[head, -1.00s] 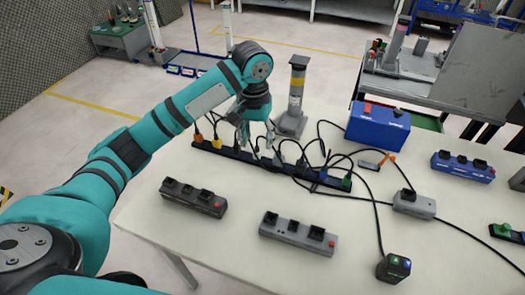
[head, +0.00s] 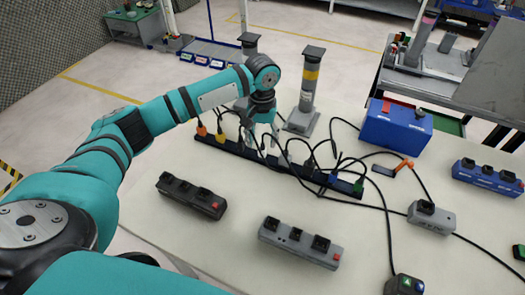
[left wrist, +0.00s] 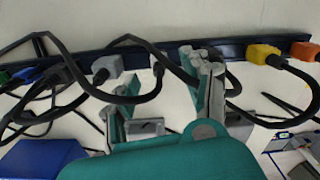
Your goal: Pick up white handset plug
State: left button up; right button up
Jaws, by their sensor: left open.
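The dark power strip (head: 225,152) lies on the table with several plugs in it and runs across the top of the left wrist view (left wrist: 285,42). A small pale plug (left wrist: 158,66), which looks like the white handset plug, sits in the strip with a black cable, between the finger directions of my left gripper (left wrist: 161,98). In the head view my left gripper (head: 258,137) points down over the strip, open and empty, and hides this plug. A grey plug (left wrist: 107,68) sits to its left and a yellow plug (left wrist: 262,53) to its right. My right gripper is not in view.
Black cables loop close around the gripper. A grey post (head: 306,90) stands behind the strip, and a blue box (head: 395,127) is to the right. A dark strip (head: 191,195) and a grey strip (head: 300,242) lie in front. The table between them is clear.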

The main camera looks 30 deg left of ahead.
aim_at(262, 144)
pick_arm(q)
notch_tip(262, 144, down, 4)
jog(key=shift+f+p, duration=0.1)
jog(key=shift+p, duration=0.25)
jog(key=shift+f, duration=0.65)
grip_shut()
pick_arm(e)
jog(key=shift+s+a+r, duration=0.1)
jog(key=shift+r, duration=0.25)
